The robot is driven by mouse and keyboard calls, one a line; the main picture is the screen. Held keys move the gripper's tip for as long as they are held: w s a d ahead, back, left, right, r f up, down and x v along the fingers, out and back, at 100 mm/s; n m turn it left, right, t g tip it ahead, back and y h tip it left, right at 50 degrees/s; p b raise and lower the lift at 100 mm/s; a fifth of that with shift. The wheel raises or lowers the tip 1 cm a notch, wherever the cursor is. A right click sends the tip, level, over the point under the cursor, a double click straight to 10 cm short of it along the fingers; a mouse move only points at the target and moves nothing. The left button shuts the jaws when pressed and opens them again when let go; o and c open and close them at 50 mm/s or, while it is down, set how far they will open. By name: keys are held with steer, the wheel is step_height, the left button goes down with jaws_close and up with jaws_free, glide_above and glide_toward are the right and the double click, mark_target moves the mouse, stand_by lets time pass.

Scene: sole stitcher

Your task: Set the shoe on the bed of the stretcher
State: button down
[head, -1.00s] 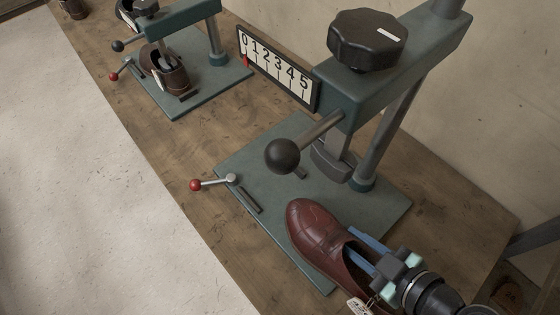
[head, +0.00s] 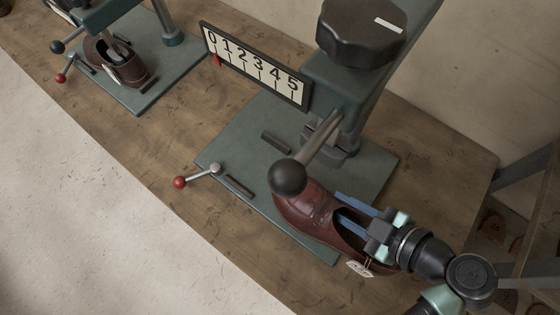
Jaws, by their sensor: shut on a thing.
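The brown leather shoe (head: 305,209) is at the lower right corner of the near stretcher's green bed (head: 245,140), its toe over the bed and its heel toward the right edge. I cannot tell whether its sole touches the bed. My gripper (head: 345,208) has its blue fingers inside the shoe's opening and is shut on the shoe. A white tag (head: 359,268) hangs by the heel. The stretcher's black ball handle (head: 288,178) hides part of the toe. Two dark bars (head: 277,142) lie on the bed.
The near stretcher has a large black knob (head: 360,32), a column and a 0–5 scale (head: 256,66) with a red pointer. A red-tipped lever (head: 180,182) juts out at the bed's left edge. A second stretcher (head: 140,90) holding a brown shoe stands further left.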

steer(key=w+a+p, duration=0.2)
steer(key=w+a, duration=0.8)
steer(key=a, duration=0.1)
steer(key=shift+w+r+p, duration=0.1)
steer(key=shift+w+p, duration=0.2)
steer(key=shift+w+a, duration=0.1)
steer(key=shift+w, duration=0.05)
steer(key=shift+f, duration=1.8)
steer(key=shift+f, duration=0.2)
steer(key=c, duration=0.7)
jaws_free()
steer(key=shift+r, duration=0.15)
